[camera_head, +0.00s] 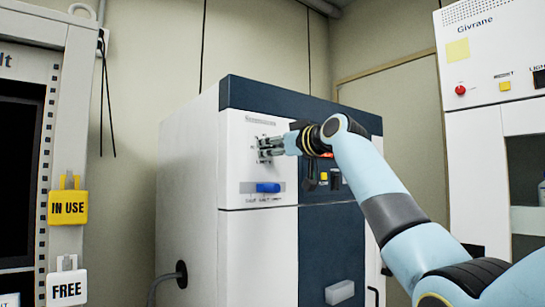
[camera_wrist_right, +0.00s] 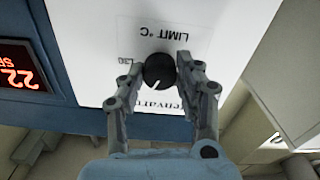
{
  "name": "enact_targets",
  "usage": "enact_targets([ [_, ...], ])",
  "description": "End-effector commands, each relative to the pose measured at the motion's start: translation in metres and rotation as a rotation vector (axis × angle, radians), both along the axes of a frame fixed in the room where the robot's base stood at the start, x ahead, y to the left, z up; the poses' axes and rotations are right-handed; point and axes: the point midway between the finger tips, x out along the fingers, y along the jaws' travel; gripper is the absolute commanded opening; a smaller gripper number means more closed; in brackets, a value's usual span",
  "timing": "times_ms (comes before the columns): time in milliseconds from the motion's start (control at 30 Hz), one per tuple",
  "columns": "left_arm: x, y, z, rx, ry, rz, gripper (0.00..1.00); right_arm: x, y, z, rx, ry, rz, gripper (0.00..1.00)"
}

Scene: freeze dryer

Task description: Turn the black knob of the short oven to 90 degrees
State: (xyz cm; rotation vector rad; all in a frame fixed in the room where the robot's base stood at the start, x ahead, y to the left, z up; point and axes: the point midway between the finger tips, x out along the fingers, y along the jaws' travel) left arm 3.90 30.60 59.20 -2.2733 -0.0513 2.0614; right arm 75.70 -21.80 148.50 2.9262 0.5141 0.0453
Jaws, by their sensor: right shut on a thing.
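The short oven (camera_head: 188,190) is a white and dark blue cabinet in the middle of the head view. My right gripper (camera_head: 268,149) is at the upper white part of its front. In the right wrist view, the black knob (camera_wrist_right: 159,71) is round, with a white pointer line towards its lower left in that upside-down picture. My right gripper (camera_wrist_right: 162,76) is shut on the knob, one finger on each side. In the head view the gripper hides the knob. My left gripper is not in view.
A blue switch (camera_head: 268,188) sits below the gripper on the oven front. A red display (camera_wrist_right: 20,70) shows beside the white panel. A cabinet with yellow "IN USE" (camera_head: 68,207) and white "FREE" (camera_head: 67,288) tags is on the left. A white cabinet (camera_head: 475,150) stands right.

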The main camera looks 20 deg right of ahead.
Motion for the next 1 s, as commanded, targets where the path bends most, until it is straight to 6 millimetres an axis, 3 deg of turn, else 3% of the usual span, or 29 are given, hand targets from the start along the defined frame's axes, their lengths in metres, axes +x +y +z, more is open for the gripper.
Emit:
enact_targets([
  [500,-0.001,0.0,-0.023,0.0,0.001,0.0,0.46,0.0,0.0,-0.003,-0.327,-0.115,0.001,0.02],
  [1000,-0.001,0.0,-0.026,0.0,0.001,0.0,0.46,0.0,0.0,-0.002,-0.393,-0.138,0.002,0.02],
])
